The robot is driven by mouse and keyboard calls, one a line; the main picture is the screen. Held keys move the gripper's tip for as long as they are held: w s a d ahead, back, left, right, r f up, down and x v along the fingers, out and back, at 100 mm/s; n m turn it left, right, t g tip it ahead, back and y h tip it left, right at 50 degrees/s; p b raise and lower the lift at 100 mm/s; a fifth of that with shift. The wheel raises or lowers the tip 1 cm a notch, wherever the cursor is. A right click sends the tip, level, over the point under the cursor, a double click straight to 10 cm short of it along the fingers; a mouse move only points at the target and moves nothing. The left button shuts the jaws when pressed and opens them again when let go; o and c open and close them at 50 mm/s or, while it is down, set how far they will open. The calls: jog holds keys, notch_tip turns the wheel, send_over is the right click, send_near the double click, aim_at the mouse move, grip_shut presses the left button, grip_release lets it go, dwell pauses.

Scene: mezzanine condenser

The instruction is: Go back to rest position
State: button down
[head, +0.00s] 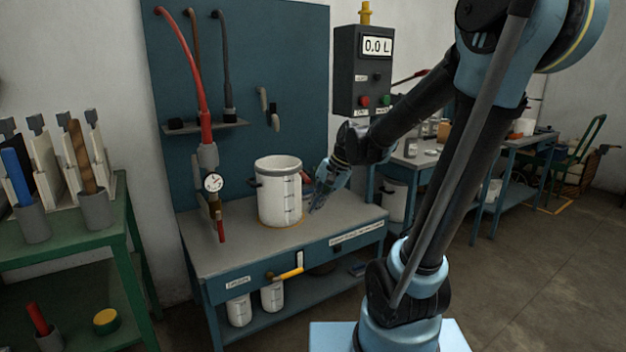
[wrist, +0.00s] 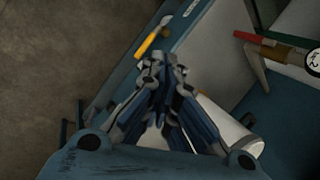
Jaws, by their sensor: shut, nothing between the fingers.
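My gripper (head: 318,202) is shut with nothing between its fingers. In the head view it points down just right of a white graduated container (head: 279,190) with a dark side handle, above the blue workbench's grey top (head: 222,245). I cannot tell whether a fingertip touches the container or the bench. In the wrist view the closed fingers (wrist: 163,68) fill the middle, and the white container (wrist: 222,122) lies partly hidden behind them. My arm reaches in from the right of the head view.
A grey control box (head: 363,70) reading 0.0 L hangs above the bench. A red hose with a gauge (head: 213,183) stands at the bench's left. A yellow-handled valve (head: 287,274) sticks out in front. A green rack table (head: 75,240) is at left. Floor at right is open.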

jog(key=s+d+f+n+h, duration=0.2)
jog(key=s+d+f, duration=0.1)
jog(key=s+d, duration=0.5)
jog(key=s+d+f+n+t+h, duration=0.1)
jog(key=s+d+f+n+h, duration=0.2)
jog(key=s+d, duration=0.5)
jog(key=shift+s+d+f+n, duration=0.3)
jog(key=shift+d+f, duration=0.35)
jog(key=shift+d, duration=0.4)
jog(key=shift+w+f, duration=0.2)
jog(key=shift+w, duration=0.2)
